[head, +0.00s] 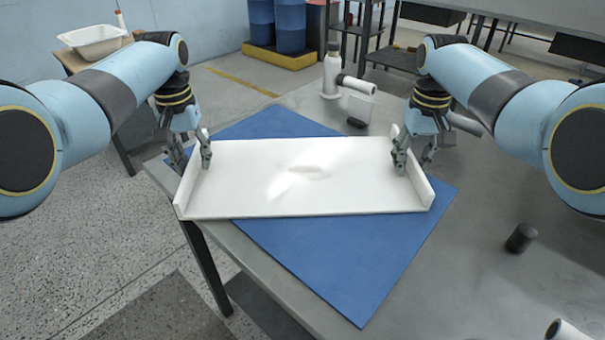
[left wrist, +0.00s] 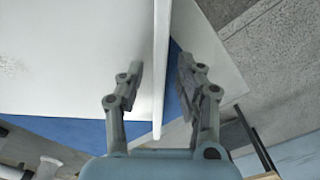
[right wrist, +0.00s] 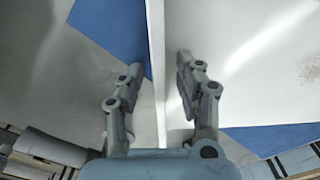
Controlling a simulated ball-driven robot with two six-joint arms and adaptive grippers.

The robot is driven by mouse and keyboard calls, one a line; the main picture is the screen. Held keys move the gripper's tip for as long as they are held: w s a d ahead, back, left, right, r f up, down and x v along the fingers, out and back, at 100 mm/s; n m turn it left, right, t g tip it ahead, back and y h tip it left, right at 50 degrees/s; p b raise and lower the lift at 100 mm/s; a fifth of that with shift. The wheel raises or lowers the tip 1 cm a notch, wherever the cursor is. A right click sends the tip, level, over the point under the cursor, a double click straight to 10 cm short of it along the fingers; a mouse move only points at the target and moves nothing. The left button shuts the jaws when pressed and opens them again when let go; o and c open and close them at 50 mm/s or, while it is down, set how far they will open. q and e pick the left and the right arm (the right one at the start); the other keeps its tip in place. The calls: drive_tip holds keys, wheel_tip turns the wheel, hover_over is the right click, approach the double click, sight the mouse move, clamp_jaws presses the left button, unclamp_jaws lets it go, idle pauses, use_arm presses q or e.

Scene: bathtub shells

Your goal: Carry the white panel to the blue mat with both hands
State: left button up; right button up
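The white panel (head: 300,190), a long tray with upright end walls, lies across the blue mat (head: 350,265) on the grey table. Its left end reaches past the mat and over the table's left edge. I cannot tell whether it rests flat on the mat. My left gripper (head: 191,158) straddles the left end wall (left wrist: 161,65), with a gap on both sides in the left wrist view. My right gripper (head: 413,160) straddles the right end wall (right wrist: 156,65), also with gaps beside its fingers. Both grippers are open.
A white bottle (head: 331,72), a white cylinder (head: 357,85) and a small clear block (head: 359,108) stand behind the mat. A black cylinder (head: 521,238) stands at right, and a white cylinder (head: 567,331) lies near the front right corner. The table's right side is mostly clear.

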drive_tip(key=shift+r, duration=0.25)
use_arm(q)
wheel_tip(320, 180, up, 12)
use_arm(e)
wheel_tip(320, 180, up, 12)
drive_tip(key=shift+f, duration=0.25)
idle(0.5)
